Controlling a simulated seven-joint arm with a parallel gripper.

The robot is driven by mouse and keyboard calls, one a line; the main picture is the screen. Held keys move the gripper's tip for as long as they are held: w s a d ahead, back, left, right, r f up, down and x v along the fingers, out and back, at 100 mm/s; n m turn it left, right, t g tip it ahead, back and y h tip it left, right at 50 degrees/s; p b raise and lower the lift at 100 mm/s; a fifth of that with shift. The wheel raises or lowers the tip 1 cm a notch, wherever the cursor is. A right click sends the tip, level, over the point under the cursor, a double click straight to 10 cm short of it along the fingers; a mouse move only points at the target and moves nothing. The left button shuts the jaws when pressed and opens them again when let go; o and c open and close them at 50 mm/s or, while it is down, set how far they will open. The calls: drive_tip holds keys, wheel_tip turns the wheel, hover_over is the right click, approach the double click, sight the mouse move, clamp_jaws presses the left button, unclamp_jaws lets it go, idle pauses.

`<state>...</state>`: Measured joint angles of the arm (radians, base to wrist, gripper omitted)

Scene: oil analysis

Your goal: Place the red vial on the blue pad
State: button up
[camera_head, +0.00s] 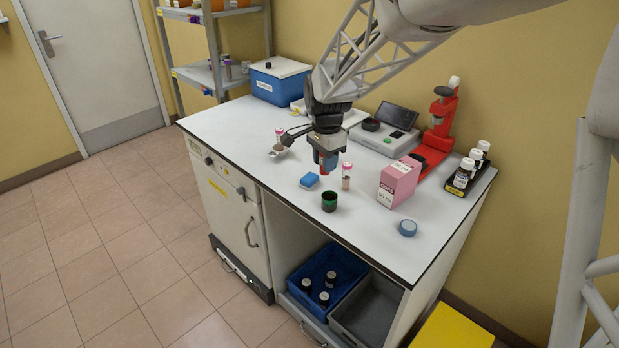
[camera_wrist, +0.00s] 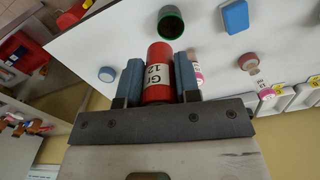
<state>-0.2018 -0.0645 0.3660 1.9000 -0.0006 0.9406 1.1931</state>
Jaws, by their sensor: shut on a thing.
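The red vial (camera_wrist: 158,72) has a white label reading something like "12" and stands between the two blue fingers of my gripper (camera_wrist: 158,62) in the wrist view. In the head view my gripper (camera_head: 326,159) points down above the bench, and a bit of the red vial (camera_head: 323,171) shows below it. The blue pad (camera_head: 309,180) lies on the bench just left of and below my gripper, with nothing on it. The pad also shows at the top right of the wrist view (camera_wrist: 235,16), apart from the vial.
A dark green cup (camera_head: 329,202) stands close in front of my gripper. A blue round lid (camera_head: 407,228) lies near the front edge.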

wheel_tip(320, 180, down, 7)
drive_tip(key=s, duration=0.1)
drive_tip(key=shift+s+a, duration=0.25)
drive_tip(key=shift+w, duration=0.1)
idle(0.4)
hover_over(309, 177)
drive_tip(key=shift+f, duration=0.7)
drive_tip(key=shift+f, duration=0.15)
drive_tip(key=shift+f, duration=1.6)
drive_tip(key=shift+f, duration=0.15)
drive_tip(key=o, duration=0.9)
